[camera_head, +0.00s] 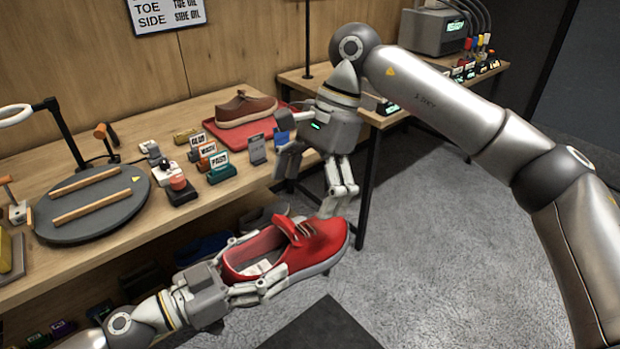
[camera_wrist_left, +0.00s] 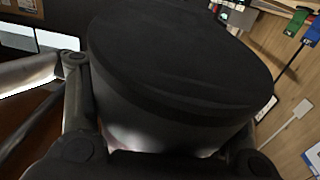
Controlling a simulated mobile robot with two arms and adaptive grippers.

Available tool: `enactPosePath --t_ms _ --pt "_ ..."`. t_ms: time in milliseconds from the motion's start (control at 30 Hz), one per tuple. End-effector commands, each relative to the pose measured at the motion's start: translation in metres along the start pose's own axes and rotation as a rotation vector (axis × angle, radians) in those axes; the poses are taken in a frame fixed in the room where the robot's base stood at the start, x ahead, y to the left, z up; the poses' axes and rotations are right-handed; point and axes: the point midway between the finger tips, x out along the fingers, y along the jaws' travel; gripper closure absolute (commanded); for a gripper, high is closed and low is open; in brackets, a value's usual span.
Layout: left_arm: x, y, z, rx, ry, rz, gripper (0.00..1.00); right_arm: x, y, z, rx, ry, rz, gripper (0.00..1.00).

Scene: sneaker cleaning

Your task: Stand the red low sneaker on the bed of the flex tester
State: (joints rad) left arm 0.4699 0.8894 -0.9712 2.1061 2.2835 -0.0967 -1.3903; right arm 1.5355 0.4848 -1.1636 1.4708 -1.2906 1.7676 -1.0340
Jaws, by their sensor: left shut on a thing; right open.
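The red low sneaker (camera_head: 318,246) is held in the air in front of the bench, its toe to the right and its opening up. My left gripper (camera_head: 258,268) is shut on its heel end, one finger on each side. In the left wrist view a dark, rounded surface, likely the sneaker (camera_wrist_left: 180,65), fills the middle between the fingers. My right gripper (camera_head: 314,190) is open and empty, just above the sneaker's toe with fingers pointing down. No flex tester is clearly labelled; a round grey platform (camera_head: 95,232) with two wooden bars stands on the bench at left.
A brown shoe (camera_head: 246,109) stands on a red tray (camera_head: 228,150) on the wooden bench (camera_head: 150,110). Small labelled blocks (camera_head: 217,160) line the bench's front. A grey machine (camera_head: 432,32) stands on the far bench. More shoes lie on the shelf below. Open floor (camera_head: 425,235) lies to the right.

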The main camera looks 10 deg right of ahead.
Motion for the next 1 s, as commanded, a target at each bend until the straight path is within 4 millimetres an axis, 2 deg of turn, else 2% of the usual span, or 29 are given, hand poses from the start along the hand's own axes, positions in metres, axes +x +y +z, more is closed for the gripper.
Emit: enactPosePath --t_ms 300,500,667,933,1000 --pt "0.0 0.0 -0.001 0.001 0.002 0.0 0.67 0.062 0.0 0.001 0.001 -0.004 0.003 0.04" --pt "0.0 0.0 -0.001 0.001 0.002 0.0 0.67 0.089 0.0 0.001 0.002 -0.004 0.002 0.04" --pt "0.0 0.0 -0.001 0.001 0.002 0.0 0.67 0.098 0.0 0.001 0.001 -0.005 0.0 0.04" --pt "0.0 0.0 -0.001 0.001 0.002 0.0 0.67 0.099 0.0 0.001 0.001 -0.005 0.0 0.04" --pt "0.0 0.0 -0.001 0.001 0.002 0.0 0.67 0.099 0.0 0.001 0.001 -0.005 0.0 0.1"
